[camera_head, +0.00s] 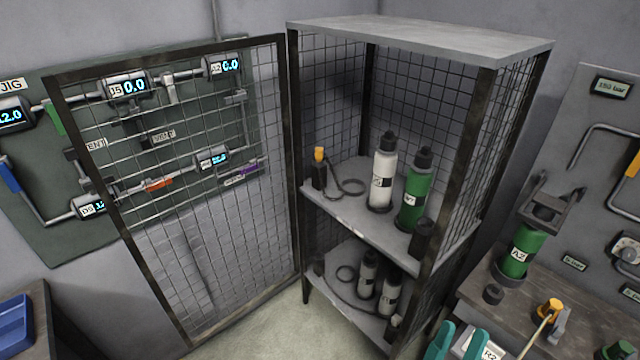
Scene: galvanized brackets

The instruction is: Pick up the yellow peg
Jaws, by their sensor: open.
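Two small yellow pieces could be the yellow peg, and I cannot tell for sure which it is. One yellow-orange piece (550,306) is on the right-hand bench, with a thin pale rod running from it toward the lower left. Another yellow piece (319,154) sits on top of a black block (319,177) on the cabinet's upper shelf, beside a black cord. I cannot make out my gripper in this view.
The mesh cabinet (420,40) has its door (200,200) swung open left. White (382,170) and green (412,200) bottles stand on its upper shelf. The bench (470,285) holds a green cylinder (522,250) below a dark bracket. Teal prongs (441,340) rise at the bottom edge.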

